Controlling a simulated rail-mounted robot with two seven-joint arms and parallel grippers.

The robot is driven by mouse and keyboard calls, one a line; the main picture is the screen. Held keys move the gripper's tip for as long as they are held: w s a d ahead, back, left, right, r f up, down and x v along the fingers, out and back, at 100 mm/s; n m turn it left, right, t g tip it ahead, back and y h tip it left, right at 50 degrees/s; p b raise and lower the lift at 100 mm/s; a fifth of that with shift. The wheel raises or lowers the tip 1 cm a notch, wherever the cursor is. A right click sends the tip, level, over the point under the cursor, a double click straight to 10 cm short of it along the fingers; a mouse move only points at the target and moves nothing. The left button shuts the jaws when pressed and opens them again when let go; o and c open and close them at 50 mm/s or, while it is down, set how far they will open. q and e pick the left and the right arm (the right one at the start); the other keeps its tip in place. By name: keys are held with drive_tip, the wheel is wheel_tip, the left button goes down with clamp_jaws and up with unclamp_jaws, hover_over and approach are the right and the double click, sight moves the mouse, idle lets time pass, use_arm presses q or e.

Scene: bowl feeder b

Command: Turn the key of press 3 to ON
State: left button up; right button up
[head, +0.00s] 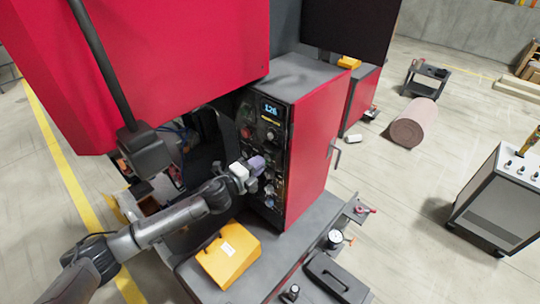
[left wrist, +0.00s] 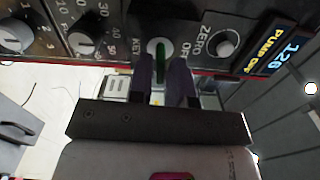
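The control panel (head: 266,140) with a lit display is on the front of a red cabinet. In the left wrist view its key switch is a pale round lock with a green key (left wrist: 158,50), between the marks "KEY" and "OFF". My left gripper (head: 254,164) is at the panel, reaching in from the left. In the left wrist view the two dark fingers of this gripper (left wrist: 163,72) stand on either side of the key, with a small gap visible between them. Contact with the key cannot be made out. The right gripper is not in view.
A knob marked "ZERO" (left wrist: 223,43) and the display (left wrist: 292,50) are right of the key; numbered dials (left wrist: 82,42) are left. A yellow box (head: 228,255) stands on the ledge below the panel. The cabinet door handle (head: 335,153) sticks out at right.

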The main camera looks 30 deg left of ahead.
use_arm(q)
drive_tip(key=o, duration=0.3)
drive_tip(key=shift+s+a, duration=0.2)
drive_tip(key=shift+s, duration=0.95)
drive_tip(key=shift+s+a, duration=0.15)
drive_tip(key=shift+s, duration=1)
drive_tip(key=shift+s+a, duration=0.2)
drive_tip(key=shift+s, duration=0.95)
